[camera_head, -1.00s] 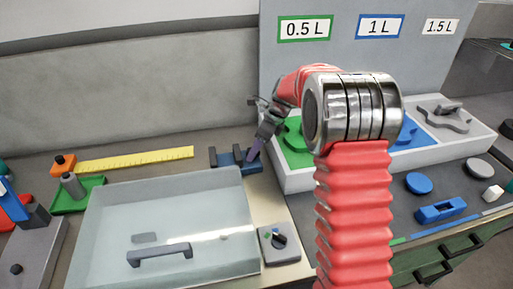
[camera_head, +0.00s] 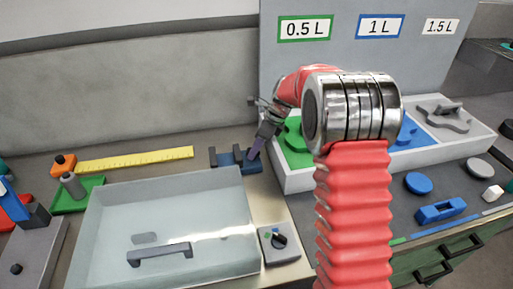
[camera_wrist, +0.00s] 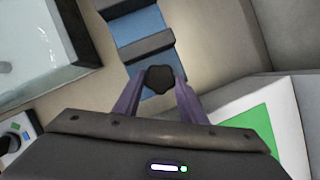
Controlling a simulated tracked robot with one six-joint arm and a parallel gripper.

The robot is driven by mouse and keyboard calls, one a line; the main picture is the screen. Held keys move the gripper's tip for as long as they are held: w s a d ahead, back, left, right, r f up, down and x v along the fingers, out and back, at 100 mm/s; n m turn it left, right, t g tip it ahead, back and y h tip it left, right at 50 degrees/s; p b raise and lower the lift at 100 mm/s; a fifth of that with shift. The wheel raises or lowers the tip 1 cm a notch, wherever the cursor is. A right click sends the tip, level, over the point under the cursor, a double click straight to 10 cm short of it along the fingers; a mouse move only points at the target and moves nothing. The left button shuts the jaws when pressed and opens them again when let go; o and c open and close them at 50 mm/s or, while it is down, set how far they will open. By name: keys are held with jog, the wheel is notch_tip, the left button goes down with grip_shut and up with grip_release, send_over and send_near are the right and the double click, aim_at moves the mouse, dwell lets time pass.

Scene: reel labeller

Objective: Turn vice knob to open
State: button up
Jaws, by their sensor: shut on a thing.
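The vice (camera_head: 228,158) is a small blue and dark block on the bench behind the clear-lidded box. In the wrist view its blue bed and dark jaws (camera_wrist: 145,45) show at the top. Its dark lobed knob (camera_wrist: 160,79) lies between the purple fingers of my gripper (camera_wrist: 158,84), at the vice's near end. The fingers are closed in on both sides of the knob. In the head view my gripper (camera_head: 254,150) reaches down at the vice's right end, and the knob is hidden there.
The clear-lidded box (camera_head: 170,220) with a dark handle stands in front of the vice. A dial panel (camera_head: 278,246) is at its right. A white tray (camera_head: 285,180) with green and blue inserts stands close to the right of my gripper. A yellow ruler (camera_head: 136,159) lies to the left.

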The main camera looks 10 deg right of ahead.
jog(key=shift+w+n, duration=0.1)
jog(key=shift+n, duration=0.3)
jog(key=n, duration=0.1)
jog(key=n+g, duration=0.1)
jog(key=n, duration=0.1)
jog(key=shift+w+d+g, duration=0.15)
jog(key=shift+w+g, duration=0.05)
jog(key=shift+g, duration=0.1)
jog(key=n+g, duration=0.1)
jog(key=n, duration=0.3)
jog(key=shift+w+n+g, duration=0.2)
jog(key=shift+n+g, duration=0.2)
jog(key=n, duration=0.2)
jog(key=n+g, duration=0.1)
jog(key=n, duration=0.1)
jog(key=n+g, duration=0.1)
jog(key=n, duration=0.1)
jog(key=shift+w+a+h, duration=0.2)
jog(key=shift+w+h, duration=0.05)
jog(key=shift+h, duration=0.15)
jog(key=shift+a+n, duration=0.1)
jog(key=shift+n, duration=0.2)
